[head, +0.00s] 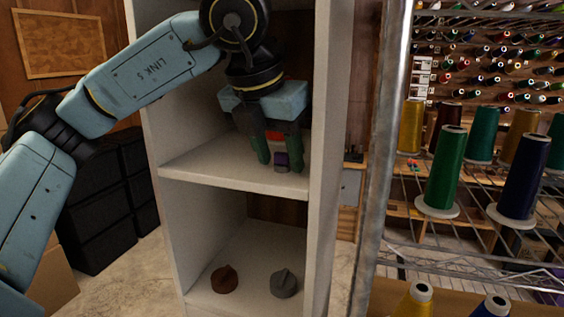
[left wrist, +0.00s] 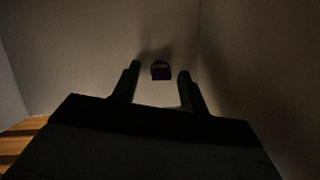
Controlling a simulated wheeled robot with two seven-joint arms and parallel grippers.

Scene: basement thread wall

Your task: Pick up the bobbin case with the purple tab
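A small grey bobbin case with a purple tab (head: 281,161) rests on the upper visible shelf (head: 225,171) of the white cabinet. My left gripper (head: 281,168) reaches down into this compartment, with its green fingers apart, one on each side of the bobbin case in the head view. In the left wrist view the bobbin case (left wrist: 160,70) is a small dark shape just beyond the open fingertips (left wrist: 161,72); contact with the fingers does not show. Something red behind the case, between the fingers, is mostly hidden. My right gripper is not in view.
The cabinet's right side wall (head: 322,130) stands close to the left gripper. A brown knobbed object (head: 224,280) and a grey one (head: 284,283) sit on the lower shelf. A wire rack with thread cones (head: 444,170) stands right. Black drawers (head: 105,215) stand left.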

